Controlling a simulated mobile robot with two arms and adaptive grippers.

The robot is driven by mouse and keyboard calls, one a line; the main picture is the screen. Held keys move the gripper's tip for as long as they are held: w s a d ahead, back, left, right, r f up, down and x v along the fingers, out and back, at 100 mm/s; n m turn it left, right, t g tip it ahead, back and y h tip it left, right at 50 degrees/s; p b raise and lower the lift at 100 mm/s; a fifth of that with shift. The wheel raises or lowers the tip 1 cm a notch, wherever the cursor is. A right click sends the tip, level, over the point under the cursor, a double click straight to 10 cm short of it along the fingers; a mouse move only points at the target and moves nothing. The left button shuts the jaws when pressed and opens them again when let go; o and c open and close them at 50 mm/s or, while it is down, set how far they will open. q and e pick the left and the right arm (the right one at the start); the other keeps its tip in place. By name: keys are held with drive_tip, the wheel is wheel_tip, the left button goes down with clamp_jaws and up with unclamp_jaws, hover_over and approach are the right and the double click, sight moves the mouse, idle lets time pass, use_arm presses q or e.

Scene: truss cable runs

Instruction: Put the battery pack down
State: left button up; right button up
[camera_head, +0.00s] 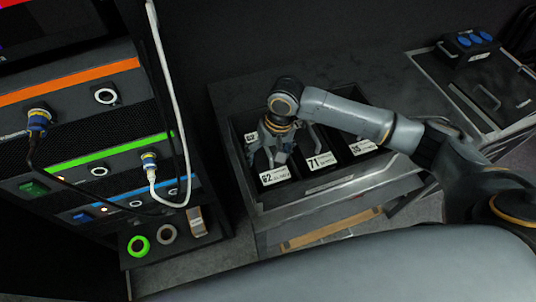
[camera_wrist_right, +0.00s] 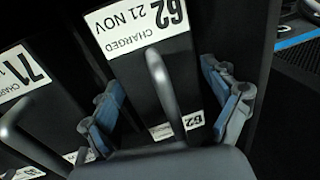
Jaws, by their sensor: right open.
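The battery pack labelled 62 (camera_head: 275,176) stands upright in the left part of a dark bin (camera_head: 305,192). Its white label reads "62 CHARGED 21 NOV" in the right wrist view (camera_wrist_right: 140,28), and a grey handle loop rises from its top. My right gripper (camera_head: 273,150) is above this pack. In the right wrist view its blue-padded fingers (camera_wrist_right: 162,95) are spread apart, one on each side of the handle, with visible gaps. The pack rests in the bin and the fingers do not grip it. My left gripper is not in view.
Pack 71 (camera_head: 320,160) and another pack (camera_head: 362,147) stand to the right in the same bin. A rack with cables and plugs (camera_head: 100,140) stands at left. A case with blue sockets (camera_head: 468,45) is at the far right. Bin walls are close to the gripper.

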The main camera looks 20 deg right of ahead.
wheel_tip(320, 180, up, 12)
drive_tip(key=d+b, duration=0.1)
drive_tip(key=d, duration=0.1)
drive_tip(key=shift+f, duration=0.1)
idle(0.6)
